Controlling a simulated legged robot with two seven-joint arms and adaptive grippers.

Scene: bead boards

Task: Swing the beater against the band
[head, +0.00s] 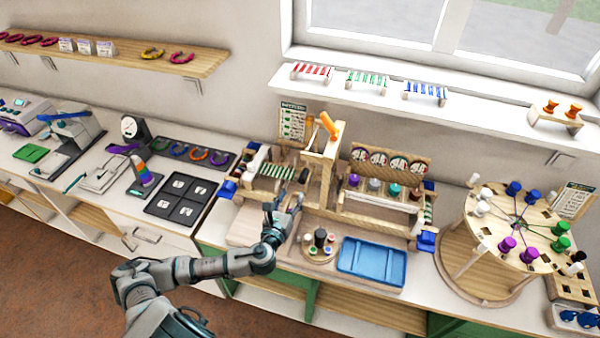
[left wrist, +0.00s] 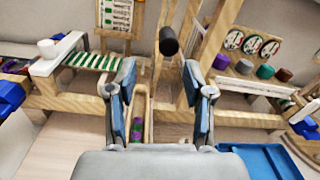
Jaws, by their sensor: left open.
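My left gripper (head: 287,203) is open and empty in front of the wooden frame at the middle of the counter. In the left wrist view its two blue-padded fingers (left wrist: 158,85) stand wide apart. A dark round rod end, seemingly the beater's grip (left wrist: 169,42), shows just beyond and between the fingertips, apart from them. An orange cylinder (head: 334,128), perhaps the beater's head, is at the top of the wooden post. A purple and green piece, perhaps the band (left wrist: 137,128), lies in a wooden channel between the fingers. My right gripper is not in view.
A blue tray (head: 372,262) and a small round wooden holder (head: 319,246) are at the front. A row of dials (head: 390,160) stands above coloured knobs at the right. A large round peg board (head: 470,240) is further right. Wooden frame rails flank the fingers closely.

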